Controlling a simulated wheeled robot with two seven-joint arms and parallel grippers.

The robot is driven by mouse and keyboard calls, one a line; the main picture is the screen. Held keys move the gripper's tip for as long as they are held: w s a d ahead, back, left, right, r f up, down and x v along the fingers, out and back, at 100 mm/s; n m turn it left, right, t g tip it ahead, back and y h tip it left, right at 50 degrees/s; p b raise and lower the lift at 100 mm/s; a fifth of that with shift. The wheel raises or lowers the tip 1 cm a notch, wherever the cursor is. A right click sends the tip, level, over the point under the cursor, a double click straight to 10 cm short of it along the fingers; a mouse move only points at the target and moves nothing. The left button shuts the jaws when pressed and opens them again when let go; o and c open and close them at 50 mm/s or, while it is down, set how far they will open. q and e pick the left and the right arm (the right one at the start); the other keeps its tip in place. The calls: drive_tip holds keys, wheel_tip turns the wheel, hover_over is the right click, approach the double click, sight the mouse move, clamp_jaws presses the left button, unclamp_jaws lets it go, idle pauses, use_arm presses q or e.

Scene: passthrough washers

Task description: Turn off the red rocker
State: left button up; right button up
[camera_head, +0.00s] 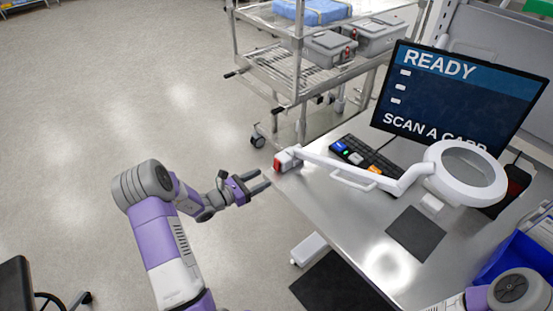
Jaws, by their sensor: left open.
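The red rocker (278,164) is a small red piece on the side of a pale block at the left corner of the metal table (310,193). The block sits at the base end of the white magnifier lamp's arm (335,163). Whether the rocker is on or off is too small to tell. My left gripper (263,180) is open and empty, just left of and slightly below the rocker in the picture. Its fingers point right towards the table corner, and a small gap shows between them and the rocker. My right gripper is out of view.
The lamp's ring head (467,173) hangs over the table. A black keypad (363,156) with coloured keys and a monitor (458,94) reading READY stand behind. A wire cart (300,86) with grey cases is beyond the table.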

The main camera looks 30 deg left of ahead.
sight(276, 161)
use_arm(q)
drive_tip(key=shift+n+t+y, duration=0.4)
drive_tip(key=shift+t, duration=0.1)
drive_tip(key=w, duration=0.2)
drive_tip(key=w+r, duration=0.1)
drive_tip(key=w, duration=0.2)
drive_tip(key=w+d, duration=0.1)
drive_tip(key=w, duration=0.1)
drive_tip(key=shift+w+r, duration=0.2)
drive_tip(key=shift+w, duration=0.05)
